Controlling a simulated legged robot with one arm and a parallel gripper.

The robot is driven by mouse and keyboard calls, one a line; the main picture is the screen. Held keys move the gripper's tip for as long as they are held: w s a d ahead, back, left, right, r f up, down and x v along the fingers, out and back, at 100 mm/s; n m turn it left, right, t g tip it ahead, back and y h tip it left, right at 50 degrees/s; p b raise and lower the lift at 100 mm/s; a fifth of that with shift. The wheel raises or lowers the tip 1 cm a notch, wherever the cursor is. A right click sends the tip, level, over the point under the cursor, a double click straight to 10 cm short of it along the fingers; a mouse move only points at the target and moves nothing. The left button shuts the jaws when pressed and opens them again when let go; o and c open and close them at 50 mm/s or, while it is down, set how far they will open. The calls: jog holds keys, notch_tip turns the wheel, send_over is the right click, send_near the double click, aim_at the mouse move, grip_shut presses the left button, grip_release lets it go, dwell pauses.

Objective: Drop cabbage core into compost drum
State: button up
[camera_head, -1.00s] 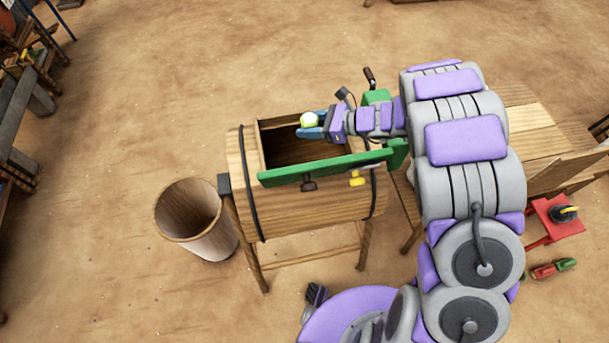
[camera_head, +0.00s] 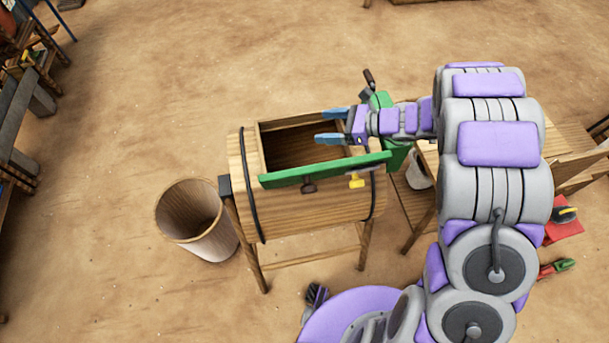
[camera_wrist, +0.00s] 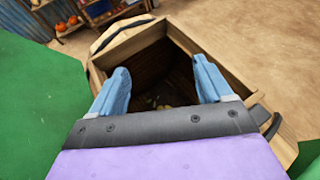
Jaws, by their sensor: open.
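The wooden compost drum (camera_head: 310,215) stands on legs in the middle of the head view, its top hatch open. My gripper (camera_head: 329,126) is open and empty at the right side of the hatch opening, its two blue fingers apart. In the wrist view my gripper (camera_wrist: 160,88) points into the dark inside of the drum (camera_wrist: 186,42). A small pale object (camera_wrist: 152,102) lies on the drum's floor between the fingers; it may be the cabbage core, but I cannot tell for sure.
A green hatch door (camera_head: 325,169) with a yellow latch runs along the drum's near edge. An empty wooden bin (camera_head: 196,220) stands to the left. A wooden table (camera_head: 540,140) is at the right. Open sandy ground lies behind and left.

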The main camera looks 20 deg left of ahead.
jog(key=p+v, duration=0.1)
jog(key=v, duration=1)
jog(key=shift+d+p, duration=0.3)
jog(key=shift+d, duration=0.1)
